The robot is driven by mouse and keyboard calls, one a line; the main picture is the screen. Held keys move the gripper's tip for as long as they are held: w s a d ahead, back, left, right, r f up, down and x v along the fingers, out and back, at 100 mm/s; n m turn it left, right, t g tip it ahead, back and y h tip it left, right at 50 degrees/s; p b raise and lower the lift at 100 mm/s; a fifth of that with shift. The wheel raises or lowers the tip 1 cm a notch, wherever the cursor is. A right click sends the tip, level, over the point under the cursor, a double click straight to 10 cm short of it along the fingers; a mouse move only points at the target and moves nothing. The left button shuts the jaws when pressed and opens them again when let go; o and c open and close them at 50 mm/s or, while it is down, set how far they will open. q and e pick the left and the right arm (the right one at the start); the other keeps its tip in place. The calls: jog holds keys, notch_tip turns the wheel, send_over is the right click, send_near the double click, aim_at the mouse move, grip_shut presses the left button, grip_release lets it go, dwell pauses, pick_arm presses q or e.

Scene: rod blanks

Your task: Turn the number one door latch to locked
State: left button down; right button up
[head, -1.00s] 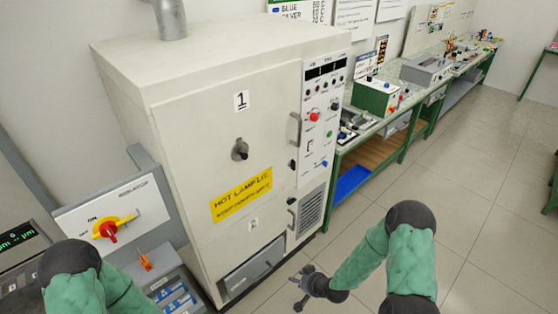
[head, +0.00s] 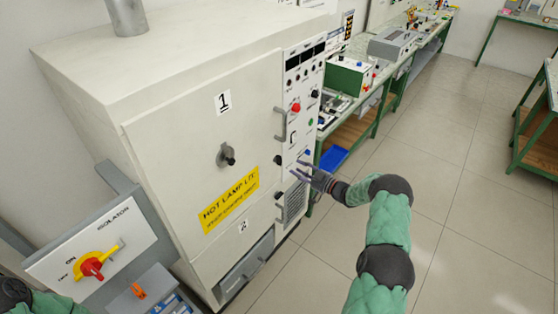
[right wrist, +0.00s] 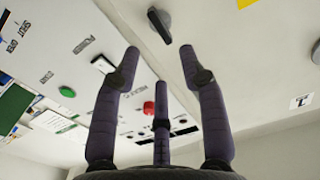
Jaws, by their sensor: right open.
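The number one door (head: 180,125) of the beige cabinet is shut and carries a "1" label (head: 223,103). Its latch (head: 278,160) is a small dark knob near the door's right edge. In the right wrist view the latch (right wrist: 160,25) is a dark elongated knob lying slantwise, just beyond the fingertips; no marks beside it can be read. My right gripper (head: 303,169) is open and empty in front of the cabinet's control panel, right of the latch. In the right wrist view its fingers (right wrist: 159,54) are spread and apart from the latch. My left gripper is out of view.
A door handle (head: 281,125) stands out above the latch. A second dark knob (head: 279,196) sits below. The panel bears a red button (head: 296,107). An isolator box (head: 92,252) is at lower left. Open floor (head: 440,200) lies right; a workbench (head: 335,115) stands behind.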

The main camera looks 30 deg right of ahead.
aim_at(278, 160)
jog(key=x, duration=0.8)
jog(key=shift+w+a+b, duration=0.2)
jog(key=shift+w+b, duration=0.1)
jog(key=shift+w, duration=0.05)
grip_shut()
